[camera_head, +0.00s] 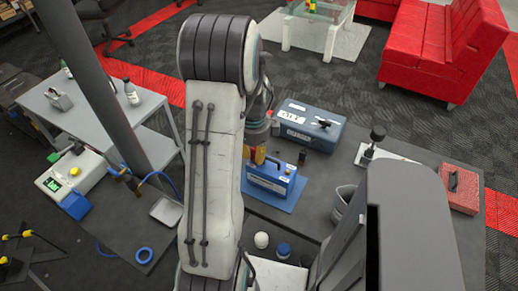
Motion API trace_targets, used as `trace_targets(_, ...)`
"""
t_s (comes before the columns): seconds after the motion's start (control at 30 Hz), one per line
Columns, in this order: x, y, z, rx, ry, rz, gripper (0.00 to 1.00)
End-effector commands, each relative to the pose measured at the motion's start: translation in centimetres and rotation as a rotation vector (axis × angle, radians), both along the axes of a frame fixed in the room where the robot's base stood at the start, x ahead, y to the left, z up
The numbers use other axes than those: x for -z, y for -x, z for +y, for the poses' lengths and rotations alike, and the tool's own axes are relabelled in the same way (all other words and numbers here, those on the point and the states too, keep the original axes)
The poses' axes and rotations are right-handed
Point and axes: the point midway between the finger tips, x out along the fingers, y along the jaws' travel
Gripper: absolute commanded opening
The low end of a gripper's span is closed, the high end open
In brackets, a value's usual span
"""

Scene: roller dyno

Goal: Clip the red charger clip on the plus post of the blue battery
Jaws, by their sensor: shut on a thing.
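A small blue box with a handle and a white label (283,183), which looks like the battery, stands on a blue mat (287,205) on the dark bench. I cannot make out its plus post. My gripper (258,157) is partly hidden behind my pale arm. It points down at the left part of this box and is shut on a small orange-yellow thing. I cannot tell whether that thing touches the box. No red clip can be made out.
A larger blue case (309,126) stands behind the battery. A red box (459,190) is at the right. A white device with a green display (70,172) is at the left. A white ball (261,240) and blue-capped jar (283,250) stand in front.

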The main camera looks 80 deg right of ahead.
Motion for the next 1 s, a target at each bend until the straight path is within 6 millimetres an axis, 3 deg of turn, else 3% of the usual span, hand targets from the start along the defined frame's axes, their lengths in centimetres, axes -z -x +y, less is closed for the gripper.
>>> trace_targets(0.43, -0.01, 0.00, -0.01, 0.000, 0.000, 0.000, 0.00)
trace_targets(0.47, -0.01, 0.00, -0.01, 0.000, 0.000, 0.000, 0.24)
trace_targets(0.7, 0.00, 0.00, 0.00, 0.000, 0.000, 0.000, 0.45)
trace_targets(1.0, -0.18, 0.00, -0.03, 0.000, 0.001, 0.000, 0.45)
